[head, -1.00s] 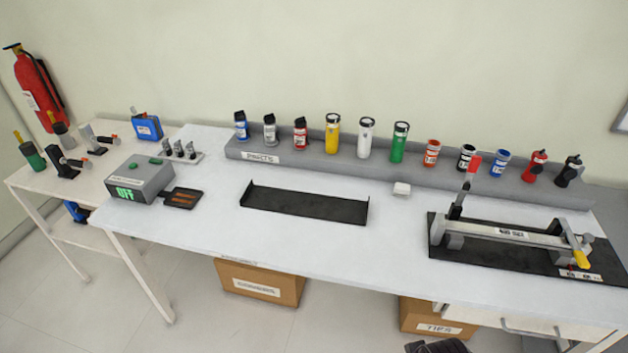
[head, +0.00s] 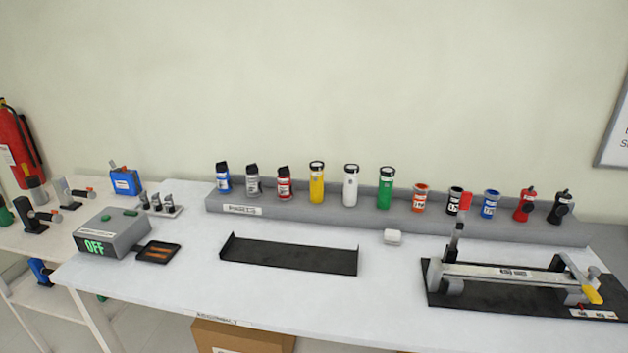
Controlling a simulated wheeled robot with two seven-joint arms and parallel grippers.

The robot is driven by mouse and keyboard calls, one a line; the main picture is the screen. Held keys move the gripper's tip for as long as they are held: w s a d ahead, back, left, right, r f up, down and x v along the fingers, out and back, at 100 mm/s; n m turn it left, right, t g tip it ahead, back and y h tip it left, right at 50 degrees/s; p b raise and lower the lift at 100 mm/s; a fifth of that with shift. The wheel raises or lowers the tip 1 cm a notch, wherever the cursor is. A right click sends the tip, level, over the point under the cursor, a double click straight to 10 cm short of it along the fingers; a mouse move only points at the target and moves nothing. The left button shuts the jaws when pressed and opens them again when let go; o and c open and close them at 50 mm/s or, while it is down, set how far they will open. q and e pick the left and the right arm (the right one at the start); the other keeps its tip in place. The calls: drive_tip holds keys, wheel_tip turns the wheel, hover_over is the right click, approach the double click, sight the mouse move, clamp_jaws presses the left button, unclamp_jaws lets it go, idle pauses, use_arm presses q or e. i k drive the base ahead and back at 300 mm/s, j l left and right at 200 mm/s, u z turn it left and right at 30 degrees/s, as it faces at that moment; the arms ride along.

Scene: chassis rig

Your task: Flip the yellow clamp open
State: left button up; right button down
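The yellow clamp handle (head: 592,295) is at the right end of the grey clamp rig (head: 505,273) on a black base plate (head: 470,300), at the right of the white bench. The yellow handle points down toward the front edge of the plate. A second lever with a red tip (head: 465,203) stands upright at the rig's left end. A small red part and a white label lie near the yellow handle. Neither of my grippers is in the head view.
A grey parts rack (head: 310,212) with several coloured cylinders runs along the back. The bench front is clear.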

sight(593, 296)
drive_tip(key=z, duration=1.65)
